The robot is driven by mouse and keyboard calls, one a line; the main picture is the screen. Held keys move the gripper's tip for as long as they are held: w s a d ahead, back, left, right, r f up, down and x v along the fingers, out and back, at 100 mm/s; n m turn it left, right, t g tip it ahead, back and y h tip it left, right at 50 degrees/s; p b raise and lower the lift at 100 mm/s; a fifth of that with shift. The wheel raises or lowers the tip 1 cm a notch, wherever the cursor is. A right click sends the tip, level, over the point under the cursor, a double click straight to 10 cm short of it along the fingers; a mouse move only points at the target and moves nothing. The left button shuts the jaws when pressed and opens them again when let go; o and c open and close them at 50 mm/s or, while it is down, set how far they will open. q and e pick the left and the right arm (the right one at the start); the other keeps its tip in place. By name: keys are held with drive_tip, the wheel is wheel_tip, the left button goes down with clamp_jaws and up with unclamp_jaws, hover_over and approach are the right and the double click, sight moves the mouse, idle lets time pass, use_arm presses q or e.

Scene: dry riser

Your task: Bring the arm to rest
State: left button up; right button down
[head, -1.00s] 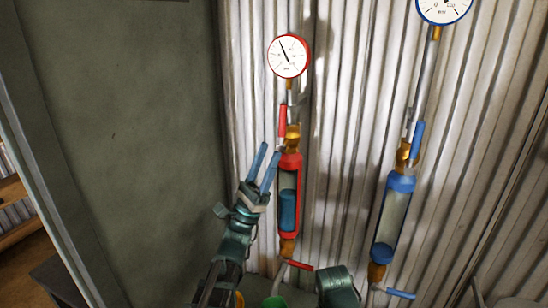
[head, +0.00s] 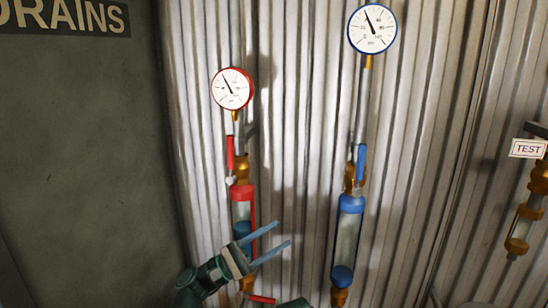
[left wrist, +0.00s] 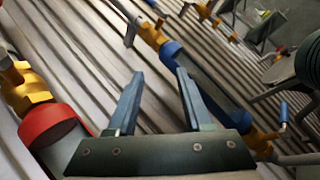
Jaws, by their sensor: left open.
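My left gripper (head: 283,238) is open and empty, low in the head view, in front of the lower part of the red riser's sight glass. Its two blue fingers (left wrist: 160,90) stand apart in the left wrist view with nothing between them. The red riser (head: 242,195) has a red-rimmed gauge (head: 232,89) on top and a red lever (head: 230,152) standing along the pipe. Part of its sight glass is hidden behind the gripper.
A blue riser (head: 349,205) with a blue-rimmed gauge (head: 372,28) stands to the right. A brass fitting with a TEST sign (head: 527,148) is at the far right. A corrugated wall (head: 300,120) is behind. A dark panel (head: 80,160) with a DRAINS sign (head: 62,16) is at left.

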use_arm(q)
drive_tip(key=s+d+f+m+g+y, duration=0.1)
drive_tip(key=s+f+m+g+y, duration=0.3)
drive_tip(key=f, duration=0.6)
drive_tip(key=w+d+f+m+y, duration=0.1)
drive_tip(key=f+m+y, duration=0.2)
drive_tip(key=f+y, duration=0.5)
drive_tip(key=s+a+f+m+g+y, duration=0.1)
drive_tip(key=s+a+f+m+y, duration=0.1)
drive_tip(key=a+f+y, duration=0.45)
drive_tip(key=s+a+f+m+g+y, duration=0.1)
drive_tip(key=s+a+f+m+y, duration=0.2)
drive_tip(key=a+f, duration=0.65)
drive_tip(key=s+d+r+m+y, duration=0.2)
drive_tip(key=s+d+m+y, duration=0.15)
drive_tip(key=s+d, duration=0.4)
wheel_tip(320, 180, up, 13)
drive_tip(key=w+d+h+p, duration=0.1)
drive_tip(key=w+p, duration=0.1)
drive_tip(key=p, duration=1.1)
drive_tip(key=shift+d+g, duration=0.25)
drive_tip(key=shift+g, duration=0.15)
